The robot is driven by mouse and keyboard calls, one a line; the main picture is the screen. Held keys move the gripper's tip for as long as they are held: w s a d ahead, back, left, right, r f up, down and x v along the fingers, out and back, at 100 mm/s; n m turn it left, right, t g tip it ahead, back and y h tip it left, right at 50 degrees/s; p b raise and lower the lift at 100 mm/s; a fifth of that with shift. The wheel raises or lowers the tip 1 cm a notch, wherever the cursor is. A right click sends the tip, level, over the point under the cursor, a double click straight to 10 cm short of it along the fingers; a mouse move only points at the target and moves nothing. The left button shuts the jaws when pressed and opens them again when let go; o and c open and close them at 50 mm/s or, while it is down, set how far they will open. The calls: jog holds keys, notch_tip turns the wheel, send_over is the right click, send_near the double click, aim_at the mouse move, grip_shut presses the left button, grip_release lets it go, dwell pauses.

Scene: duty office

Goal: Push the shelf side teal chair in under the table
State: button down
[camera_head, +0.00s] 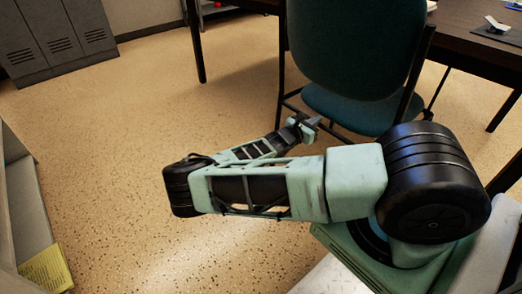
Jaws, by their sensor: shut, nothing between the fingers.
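A teal chair (355,55) with a dark frame stands upright at the top centre-right, its backrest towards me. Its teal seat (350,108) shows below the backrest. The dark brown table (457,38) is behind the chair and extends past it on both sides. The chair hides part of the table edge, so I cannot tell how far the seat is under it. My gripper (309,126) is shut and empty, low in front of the chair's left side, by the seat and frame. I cannot tell whether it touches the chair.
Grey lockers (55,38) stand at the upper left. A pale shelf-like unit (25,215) with a yellow paper (46,271) is at the left edge. Speckled floor (110,125) is clear between them and the chair. A dark table leg (195,45) stands left of the chair.

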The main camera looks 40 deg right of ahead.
jog(key=a+p, duration=0.2)
jog(key=a, duration=0.8)
jog(key=shift+s+a, duration=0.15)
jog(key=shift+s, duration=0.05)
jog(key=shift+r, duration=0.15)
